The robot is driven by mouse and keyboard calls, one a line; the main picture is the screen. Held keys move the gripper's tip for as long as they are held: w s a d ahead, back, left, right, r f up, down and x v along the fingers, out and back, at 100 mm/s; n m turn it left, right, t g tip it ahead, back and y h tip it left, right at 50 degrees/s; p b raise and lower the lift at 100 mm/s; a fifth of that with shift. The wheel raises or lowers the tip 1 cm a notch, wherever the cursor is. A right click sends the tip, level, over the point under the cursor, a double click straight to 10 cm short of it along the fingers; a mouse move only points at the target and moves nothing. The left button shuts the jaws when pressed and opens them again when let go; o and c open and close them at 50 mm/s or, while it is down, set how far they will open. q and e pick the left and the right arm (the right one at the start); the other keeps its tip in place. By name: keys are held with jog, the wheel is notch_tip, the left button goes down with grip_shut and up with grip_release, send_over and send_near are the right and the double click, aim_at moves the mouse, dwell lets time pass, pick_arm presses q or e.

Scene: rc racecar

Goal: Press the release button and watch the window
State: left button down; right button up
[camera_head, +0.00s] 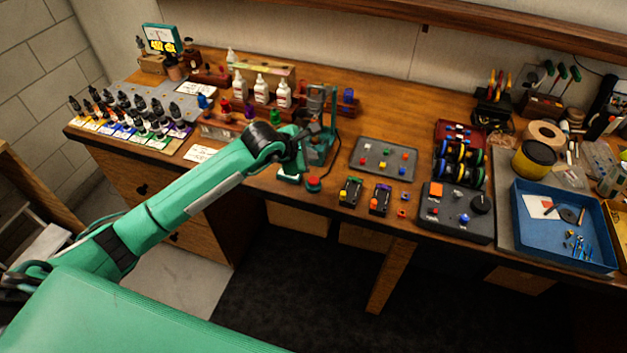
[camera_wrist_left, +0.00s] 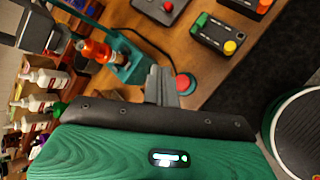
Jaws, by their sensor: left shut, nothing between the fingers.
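A red round button (camera_head: 313,183) sits near the table's front edge, in front of a teal press-like stand (camera_head: 331,118). My left gripper (camera_head: 302,158) is shut and empty, just behind and left of the button in the head view. In the left wrist view, the shut fingers (camera_wrist_left: 161,87) are beside the red button (camera_wrist_left: 186,84); whether they touch it I cannot tell. The teal stand (camera_wrist_left: 133,68) holds an orange-red bottle (camera_wrist_left: 97,52). A small screen (camera_head: 161,39) with yellow marks stands at the back left; its text is unreadable. My right gripper is not in view.
Several white bottles (camera_head: 262,89) stand left of the stand. A grey tray (camera_head: 384,160) with coloured pieces, two small dark devices (camera_head: 350,191), a control box (camera_head: 457,212) and a blue tray (camera_head: 520,228) lie to the right. A dark cable runs beside the stand.

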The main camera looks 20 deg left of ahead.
pick_arm(q)
jog(key=b, duration=0.3)
send_over(310, 181)
notch_tip(310, 181, down, 5)
jog(key=shift+f, duration=0.2)
jog(key=shift+f+b, duration=0.3)
jog(key=shift+f, duration=0.3)
dwell(0.6)
dwell(0.6)
jog(key=shift+f+b, duration=0.35)
jog(key=shift+b, duration=0.25)
